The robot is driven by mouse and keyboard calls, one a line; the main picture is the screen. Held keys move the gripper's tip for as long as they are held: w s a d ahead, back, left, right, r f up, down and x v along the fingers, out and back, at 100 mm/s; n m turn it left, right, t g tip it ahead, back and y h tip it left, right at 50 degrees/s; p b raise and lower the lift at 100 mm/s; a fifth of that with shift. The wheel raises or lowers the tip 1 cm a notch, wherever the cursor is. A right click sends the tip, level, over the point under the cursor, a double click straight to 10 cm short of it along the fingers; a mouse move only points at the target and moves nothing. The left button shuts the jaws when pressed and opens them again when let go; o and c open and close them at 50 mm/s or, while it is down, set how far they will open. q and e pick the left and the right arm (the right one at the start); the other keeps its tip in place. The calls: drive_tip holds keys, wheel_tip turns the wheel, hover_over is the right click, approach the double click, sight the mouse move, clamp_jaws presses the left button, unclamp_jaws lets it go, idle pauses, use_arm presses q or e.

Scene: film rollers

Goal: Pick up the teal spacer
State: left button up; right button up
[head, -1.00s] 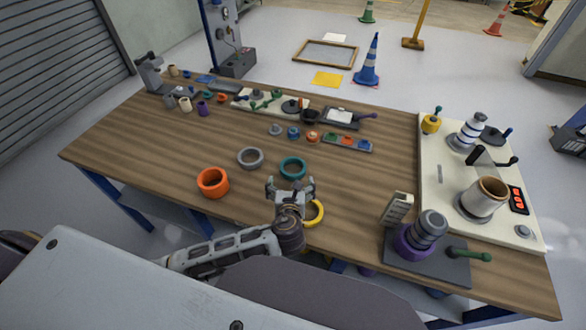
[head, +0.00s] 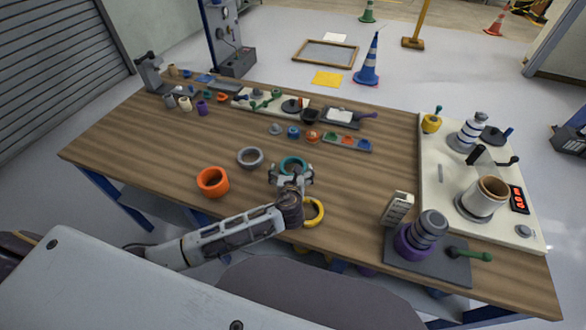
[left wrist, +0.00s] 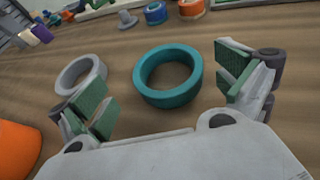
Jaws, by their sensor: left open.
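The teal spacer (head: 292,163) is a ring lying flat on the wooden table. In the left wrist view the teal spacer (left wrist: 140,78) lies ahead of the jaws, roughly midway between the two fingers. My left gripper (head: 291,174) is open and empty. It is on the near side of the spacer and hides part of its near rim in the head view. In the left wrist view the green-padded fingertips of the left gripper (left wrist: 165,85) stand apart, one on each side of the ring. My right gripper is not in view.
A grey ring (head: 250,158) lies just left of the teal one, close to the left finger. An orange ring (head: 213,182) is further left, and a yellow ring (head: 314,211) is right of my gripper. Small blue (head: 293,132) and orange (head: 312,137) pieces lie behind.

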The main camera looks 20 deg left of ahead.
sight(293, 160)
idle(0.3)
use_arm(q)
drive_tip(key=shift+w+a+f, duration=0.1)
drive_tip(key=shift+w+f, duration=0.35)
drive_tip(key=shift+w, duration=0.25)
drive_tip(key=shift+w+f, duration=0.4)
drive_tip(key=shift+w, duration=0.3)
drive_tip(key=shift+x, duration=0.95)
drive_tip(key=shift+c, duration=0.7)
drive_tip(key=c, duration=0.8)
drive_tip(key=shift+c, duration=0.2)
drive_tip(key=shift+r, duration=0.1)
